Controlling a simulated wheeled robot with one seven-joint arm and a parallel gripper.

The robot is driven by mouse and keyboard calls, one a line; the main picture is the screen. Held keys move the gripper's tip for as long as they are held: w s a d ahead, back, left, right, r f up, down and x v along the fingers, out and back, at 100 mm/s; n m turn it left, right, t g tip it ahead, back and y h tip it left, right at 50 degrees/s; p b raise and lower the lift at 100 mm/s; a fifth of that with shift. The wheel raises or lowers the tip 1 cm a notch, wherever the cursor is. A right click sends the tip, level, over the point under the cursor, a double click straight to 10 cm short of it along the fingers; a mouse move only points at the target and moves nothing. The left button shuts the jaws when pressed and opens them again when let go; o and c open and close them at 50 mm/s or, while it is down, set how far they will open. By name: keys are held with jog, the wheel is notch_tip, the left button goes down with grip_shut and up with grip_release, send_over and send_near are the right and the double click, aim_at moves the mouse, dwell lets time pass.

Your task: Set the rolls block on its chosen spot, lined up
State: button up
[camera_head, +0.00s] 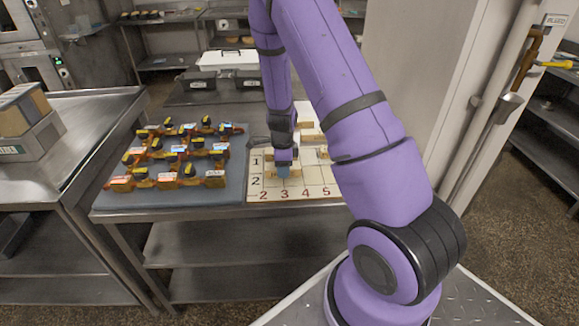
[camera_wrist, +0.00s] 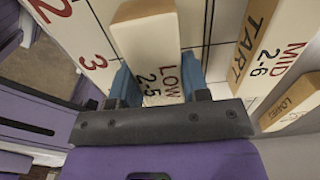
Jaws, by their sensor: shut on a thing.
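My gripper (camera_head: 284,165) is over the white numbered grid board (camera_head: 313,178). In the wrist view its blue fingers (camera_wrist: 157,75) are shut on the sides of a pale block with wooden edges (camera_wrist: 145,40). The block's top reads "LOW" and "2-5"; I see no word "rolls" on it. It lies beside the board's red numbers 2 and 3 in that view. Whether its underside touches the board is hidden. In the head view the gripper mostly covers the block.
A blue-grey mat (camera_head: 225,190) with several switch-like parts lies left of the board.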

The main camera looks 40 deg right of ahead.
jog(key=shift+a+f, duration=0.1)
jog(key=shift+f, duration=0.25)
jog(key=shift+f, duration=0.15)
jog(key=o, duration=1)
jog(key=shift+c, duration=0.2)
